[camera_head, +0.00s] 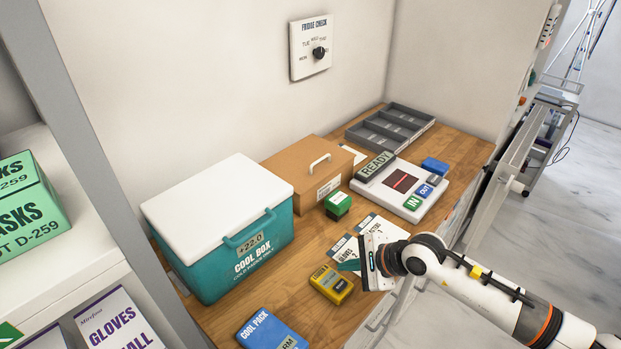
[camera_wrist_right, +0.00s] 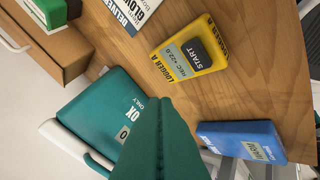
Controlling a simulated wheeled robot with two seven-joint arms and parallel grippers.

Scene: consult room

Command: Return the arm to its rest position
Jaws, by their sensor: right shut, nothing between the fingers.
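My right arm (camera_head: 490,295) reaches in from the lower right in the head view. My right gripper (camera_head: 350,265) hangs over the front part of the wooden counter, beside and just above the yellow logger (camera_head: 331,284). Its teal fingers are shut with nothing between them; they also fill the lower middle of the right wrist view (camera_wrist_right: 160,125). In that view the yellow logger (camera_wrist_right: 190,48) lies apart from the fingers. The fingers cover part of the papers behind them. My left gripper is not in view.
On the wooden counter (camera_head: 290,262) stand a teal cool box (camera_head: 240,265) with a white lid, a brown box (camera_head: 300,172), a green block (camera_head: 338,204), a scanner pad (camera_head: 428,207), a grey tray (camera_head: 392,128) and a blue cool pack (camera_head: 270,330). Open floor (camera_head: 560,220) lies right.

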